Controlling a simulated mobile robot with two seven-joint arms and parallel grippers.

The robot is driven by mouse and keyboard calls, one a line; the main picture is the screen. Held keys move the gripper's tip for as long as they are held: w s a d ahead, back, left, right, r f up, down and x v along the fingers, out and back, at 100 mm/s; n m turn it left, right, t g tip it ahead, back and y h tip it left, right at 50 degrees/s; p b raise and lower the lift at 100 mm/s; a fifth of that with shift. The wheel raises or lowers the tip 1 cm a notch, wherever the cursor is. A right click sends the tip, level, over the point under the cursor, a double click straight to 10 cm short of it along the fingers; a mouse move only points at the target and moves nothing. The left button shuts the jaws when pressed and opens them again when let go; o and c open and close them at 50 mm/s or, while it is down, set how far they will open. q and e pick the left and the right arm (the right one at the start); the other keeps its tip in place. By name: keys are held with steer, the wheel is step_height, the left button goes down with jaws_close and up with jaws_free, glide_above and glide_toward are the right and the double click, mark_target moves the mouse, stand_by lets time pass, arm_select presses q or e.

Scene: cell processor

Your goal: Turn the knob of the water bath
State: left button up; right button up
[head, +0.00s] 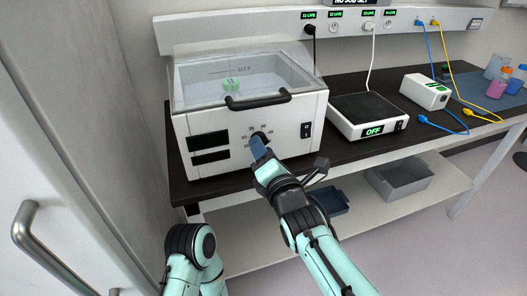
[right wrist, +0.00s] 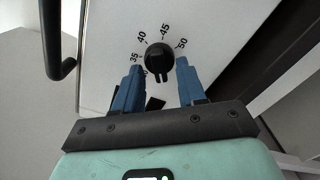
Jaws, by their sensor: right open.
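The water bath (head: 250,120) is a white box with a clear lid, standing on the black bench. Its round black knob (right wrist: 159,57) is on the front panel, inside a dial marked 35, 40, 45 and 50 in the right wrist view. A small forked tab on the knob points down in that view. My right gripper (right wrist: 159,66) is open, its two blue fingers on either side of the knob with gaps visible. I cannot tell how far the fingertips reach along it. In the head view the right gripper (head: 259,147) partly covers the knob. My left gripper is out of view.
A black handle (head: 258,101) spans the lid front, and a power switch (head: 306,130) is right of the knob. A hot plate (head: 368,114) reading OFF stands to the right, then a white box (head: 425,91) and cables. A grey tray (head: 400,180) sits on the shelf below.

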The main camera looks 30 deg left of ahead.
jaws_close()
